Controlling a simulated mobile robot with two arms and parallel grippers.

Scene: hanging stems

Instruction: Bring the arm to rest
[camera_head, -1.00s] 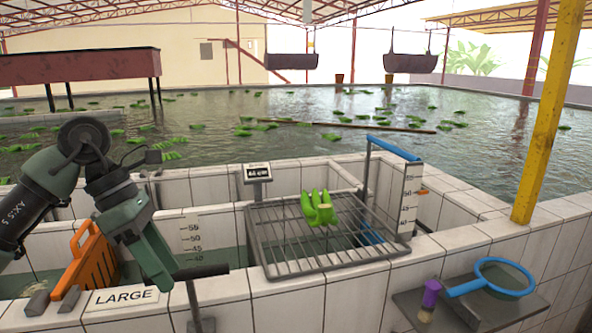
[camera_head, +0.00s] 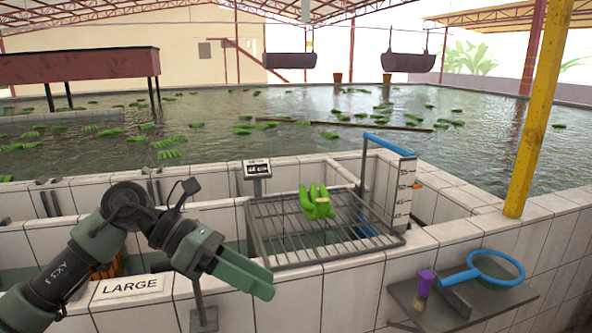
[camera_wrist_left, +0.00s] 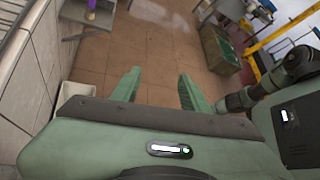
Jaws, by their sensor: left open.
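My left arm comes in from the left in the head view. Its green gripper (camera_head: 258,277) is in front of the tiled wall, to the left of and below the wire rack, pointing right and slightly down. In the left wrist view the two green fingers (camera_wrist_left: 158,90) stand apart with only brown floor between them, so the gripper is open and empty. A bunch of green bananas (camera_head: 317,202) lies on the metal rack (camera_head: 290,262), apart from the gripper. My right gripper is not seen; another arm of mine shows at the right of the wrist view.
The tiled wall carries a LARGE sign (camera_head: 130,287) and a small scale display (camera_head: 257,168). A blue-rimmed net (camera_head: 497,279) and a purple-topped item (camera_head: 424,282) are on a shelf at right. A yellow post (camera_head: 538,120) stands behind. Floor tiles below look clear.

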